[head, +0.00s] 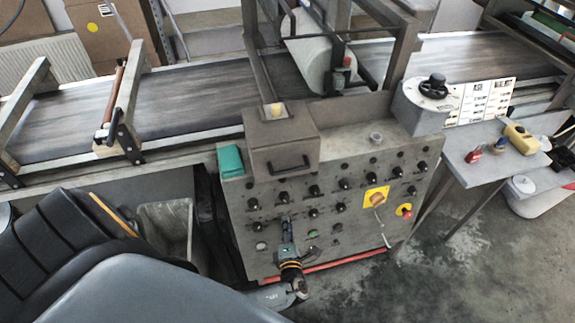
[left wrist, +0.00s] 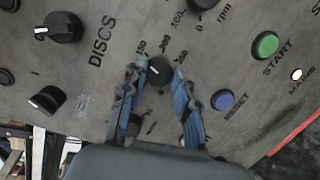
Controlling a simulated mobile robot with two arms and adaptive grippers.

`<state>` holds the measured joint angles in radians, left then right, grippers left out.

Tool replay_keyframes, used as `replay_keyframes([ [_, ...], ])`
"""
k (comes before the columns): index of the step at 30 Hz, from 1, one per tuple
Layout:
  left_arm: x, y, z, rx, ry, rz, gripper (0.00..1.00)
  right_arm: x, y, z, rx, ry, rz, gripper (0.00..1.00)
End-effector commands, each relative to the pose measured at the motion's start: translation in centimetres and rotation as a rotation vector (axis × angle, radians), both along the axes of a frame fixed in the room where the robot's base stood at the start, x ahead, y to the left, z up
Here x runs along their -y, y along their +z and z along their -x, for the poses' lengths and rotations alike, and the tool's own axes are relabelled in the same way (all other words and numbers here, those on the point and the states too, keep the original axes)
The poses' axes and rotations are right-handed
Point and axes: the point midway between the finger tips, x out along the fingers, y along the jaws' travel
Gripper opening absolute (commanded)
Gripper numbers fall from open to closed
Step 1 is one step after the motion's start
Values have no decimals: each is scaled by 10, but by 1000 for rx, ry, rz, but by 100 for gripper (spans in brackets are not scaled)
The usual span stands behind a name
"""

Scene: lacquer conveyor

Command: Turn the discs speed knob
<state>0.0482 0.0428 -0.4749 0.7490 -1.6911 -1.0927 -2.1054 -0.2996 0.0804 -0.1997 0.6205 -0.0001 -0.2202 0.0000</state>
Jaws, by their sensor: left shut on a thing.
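The grey control panel (head: 335,190) faces me in the middle of the head view, with rows of black knobs. The discs speed knob (left wrist: 160,71) is small and black with a white pointer line, inside a printed number scale, near the DISCS lettering in the left wrist view. My left gripper (left wrist: 158,78) has its two blue fingers on either side of this knob and is shut on it. In the head view my left gripper (head: 287,228) reaches the lower part of the panel and covers the knob. My right gripper is not in view.
Close around in the left wrist view are a green START button (left wrist: 266,45), a blue RESET button (left wrist: 222,100) and black knobs (left wrist: 62,27). The panel also has a yellow-backed switch (head: 377,198) and a red button (head: 405,210). The conveyor belt (head: 200,95) runs behind.

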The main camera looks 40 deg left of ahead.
Motion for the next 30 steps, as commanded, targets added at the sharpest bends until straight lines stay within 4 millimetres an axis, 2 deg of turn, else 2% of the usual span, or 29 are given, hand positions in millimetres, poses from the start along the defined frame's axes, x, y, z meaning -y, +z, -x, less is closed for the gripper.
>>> replay_keyframes([
  [1, -1, 6, -2, -30, -7, -30, 0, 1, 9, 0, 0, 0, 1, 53],
  [3, -1, 6, -2, -79, -19, -74, 0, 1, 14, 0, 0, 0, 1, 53],
  [15, -1, 6, -3, -363, -84, -316, 0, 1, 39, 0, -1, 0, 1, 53],
  [30, 0, 4, -4, -686, -161, -592, 0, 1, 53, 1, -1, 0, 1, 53],
])
